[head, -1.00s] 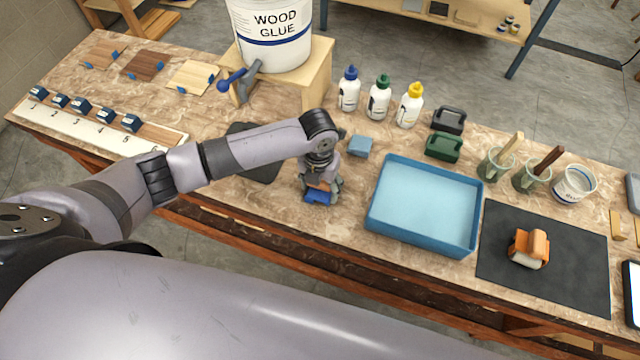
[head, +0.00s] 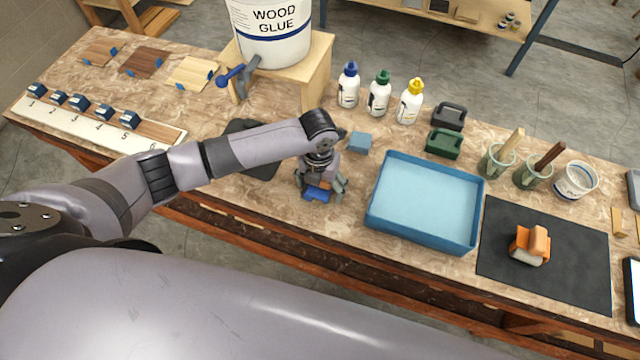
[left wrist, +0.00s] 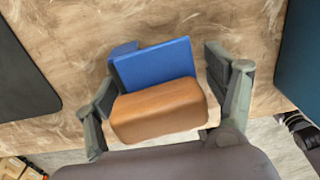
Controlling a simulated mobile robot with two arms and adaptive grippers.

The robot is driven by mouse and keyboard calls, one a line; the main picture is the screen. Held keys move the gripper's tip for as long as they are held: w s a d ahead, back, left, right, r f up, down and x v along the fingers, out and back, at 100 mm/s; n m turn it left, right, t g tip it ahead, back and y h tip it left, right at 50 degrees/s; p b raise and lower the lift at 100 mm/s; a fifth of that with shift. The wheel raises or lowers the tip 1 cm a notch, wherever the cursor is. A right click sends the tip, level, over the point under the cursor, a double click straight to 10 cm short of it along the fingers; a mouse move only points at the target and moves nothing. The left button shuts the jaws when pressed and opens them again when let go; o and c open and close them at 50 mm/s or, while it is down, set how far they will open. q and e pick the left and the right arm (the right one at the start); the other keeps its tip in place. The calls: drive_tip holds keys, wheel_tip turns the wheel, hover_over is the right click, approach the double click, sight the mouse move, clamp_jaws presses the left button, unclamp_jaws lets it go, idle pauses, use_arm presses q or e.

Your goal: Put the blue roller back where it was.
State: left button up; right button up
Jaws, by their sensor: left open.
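The blue roller (head: 316,196), a blue body with a brown block-like part, rests on the worktable near its front edge, left of the blue tray. In the left wrist view the blue roller (left wrist: 155,65) lies between the fingers, its brown part closest to the palm. My left gripper (head: 322,187) is right above it; in the left wrist view the left gripper (left wrist: 160,95) is open, with a finger on each side. A gap shows at the right finger; whether the left finger touches is unclear. My right gripper is not in view.
The blue tray (head: 481,205) stands just right of the gripper. A small blue-grey block (head: 359,142) lies behind it. An orange roller (head: 530,244) sits on a black mat (head: 580,270) at right. A dark mat (head: 262,165) lies left, partly behind my arm. Bottles stand at the back.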

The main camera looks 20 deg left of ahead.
use_arm(q)
drive_tip(key=shift+r, duration=0.1)
drive_tip(key=shift+r, duration=0.3)
drive_tip(key=r, duration=0.6)
drive_tip(key=r+b, duration=0.1)
drive_tip(key=r, duration=0.5)
drive_tip(key=shift+a+r, duration=0.2)
drive_tip(key=shift+r, duration=0.1)
